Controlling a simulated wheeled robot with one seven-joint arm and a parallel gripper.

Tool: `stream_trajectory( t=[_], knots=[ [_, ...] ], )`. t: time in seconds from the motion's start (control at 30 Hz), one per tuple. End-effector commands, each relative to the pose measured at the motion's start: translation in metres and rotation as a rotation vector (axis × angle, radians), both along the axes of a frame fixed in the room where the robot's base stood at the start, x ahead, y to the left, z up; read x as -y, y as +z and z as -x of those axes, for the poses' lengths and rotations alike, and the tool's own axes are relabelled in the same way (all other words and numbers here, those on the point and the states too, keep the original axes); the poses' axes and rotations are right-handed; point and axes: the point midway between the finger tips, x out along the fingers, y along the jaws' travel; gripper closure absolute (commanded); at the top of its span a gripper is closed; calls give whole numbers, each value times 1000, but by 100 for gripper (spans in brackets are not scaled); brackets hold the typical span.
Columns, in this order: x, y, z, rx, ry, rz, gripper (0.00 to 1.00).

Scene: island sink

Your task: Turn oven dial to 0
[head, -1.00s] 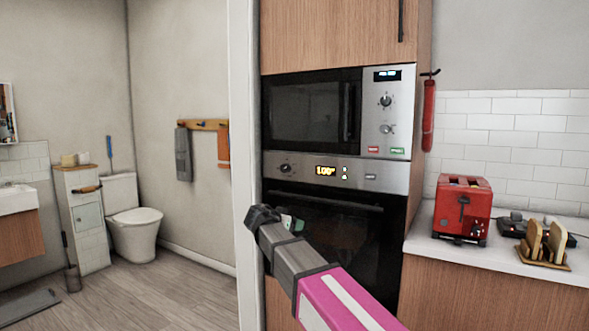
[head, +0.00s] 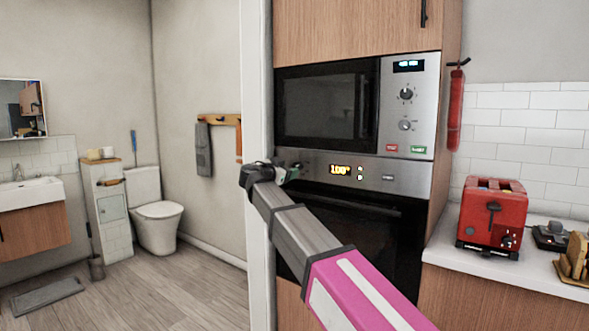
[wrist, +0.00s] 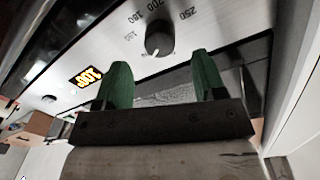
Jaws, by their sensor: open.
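The oven dial (wrist: 159,44) is a dark round knob on the oven's silver panel, with printed numbers around it in the wrist view. The lit display (head: 341,170) beside it appears to read 100° and also shows in the wrist view (wrist: 85,77). My gripper (wrist: 158,85) has two green fingers spread apart and empty. The dial lies just beyond the fingertips, roughly midway between them, with no clear contact. In the head view my gripper (head: 292,171) is at the left end of the oven panel, and my arm hides the dial.
The microwave (head: 326,107) with its own knobs sits above the oven (head: 370,235). A white wall edge (head: 257,120) stands close left of the oven. A red toaster (head: 492,216) is on the counter at right. The floor at left is open.

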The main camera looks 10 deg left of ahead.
Motion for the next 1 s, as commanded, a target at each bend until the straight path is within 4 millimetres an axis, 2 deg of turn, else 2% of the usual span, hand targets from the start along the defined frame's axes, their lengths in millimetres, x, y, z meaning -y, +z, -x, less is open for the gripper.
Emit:
stream_trajectory(
  t=[0.1, 0.3, 0.67, 0.73, 0.83, 1.0],
  knots=[
    [8, 0, -19, -2, -1, -1, 36],
    [16, 0, -35, -1, 0, 1, 36],
    [18, 0, -39, -1, 0, 1, 36],
    [18, 0, -39, -1, 0, 1, 52],
    [18, 0, -39, -1, 0, 1, 85],
    [18, 0, -39, -2, 0, 1, 85]
  ],
)
